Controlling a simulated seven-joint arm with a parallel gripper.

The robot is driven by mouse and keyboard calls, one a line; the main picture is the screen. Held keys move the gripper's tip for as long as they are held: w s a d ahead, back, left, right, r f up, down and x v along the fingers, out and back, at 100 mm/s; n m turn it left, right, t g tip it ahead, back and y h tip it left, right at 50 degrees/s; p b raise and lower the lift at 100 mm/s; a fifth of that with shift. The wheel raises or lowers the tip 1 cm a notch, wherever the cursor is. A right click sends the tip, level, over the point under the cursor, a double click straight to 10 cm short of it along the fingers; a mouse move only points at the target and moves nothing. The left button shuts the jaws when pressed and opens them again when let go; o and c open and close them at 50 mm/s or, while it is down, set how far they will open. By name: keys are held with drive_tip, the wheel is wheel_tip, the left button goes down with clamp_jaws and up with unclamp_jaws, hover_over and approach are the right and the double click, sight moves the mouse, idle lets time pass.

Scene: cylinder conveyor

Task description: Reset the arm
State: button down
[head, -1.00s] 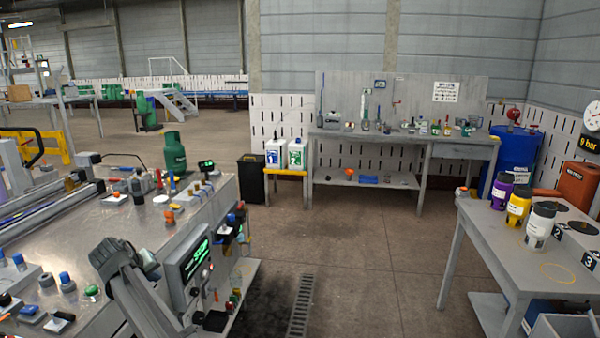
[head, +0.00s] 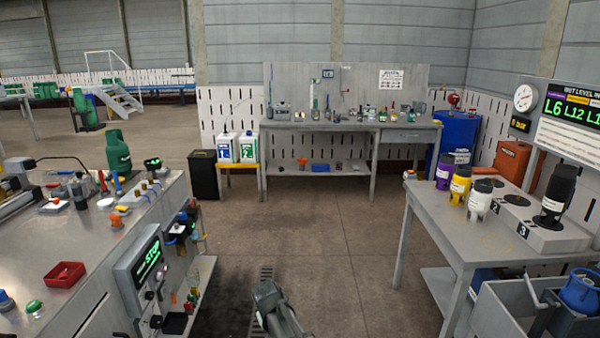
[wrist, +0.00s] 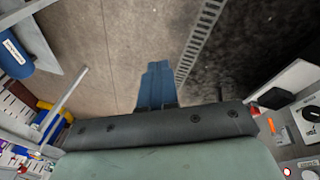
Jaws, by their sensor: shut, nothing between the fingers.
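In the head view, a grey part of my arm (head: 274,308) shows at the bottom middle, over the floor between the left workbench and the right table. The fingertips cannot be made out in the head view.
The left workbench (head: 95,255) carries a red tray (head: 65,274), a green cylinder (head: 118,152) and a STOP panel (head: 147,262). The right table (head: 437,219) holds purple, yellow, white and black cylinders. Bare floor (head: 335,240) lies between, with a drain grating (head: 262,285).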

drive_tip(key=s+d+f+m+g+y, duration=0.1)
drive_tip(key=s+d+f, duration=0.2)
drive_tip(key=s+d, duration=0.35)
drive_tip(key=s+d+f+m+g, duration=0.1)
drive_tip(key=s+d+f+m, duration=0.15)
drive_tip(key=d, duration=0.65)
drive_tip(key=s+d+f+m+g+y, duration=0.1)
drive_tip(key=s+d+f, duration=0.2)
drive_tip(key=s+d, duration=0.35)
drive_tip(key=s+f+g, duration=0.3)
drive_tip(key=s+f, duration=0.7)
drive_tip(key=s, duration=0.4)
drive_tip(key=s+d+f+g, duration=0.1)
drive_tip(key=s+f+g, duration=0.2)
drive_tip(key=s+f, duration=0.8)
drive_tip(key=s, duration=0.3)
drive_tip(key=shift+s+d+g, duration=0.2)
drive_tip(key=shift+d+g, duration=0.05)
drive_tip(key=shift+g, duration=0.05)
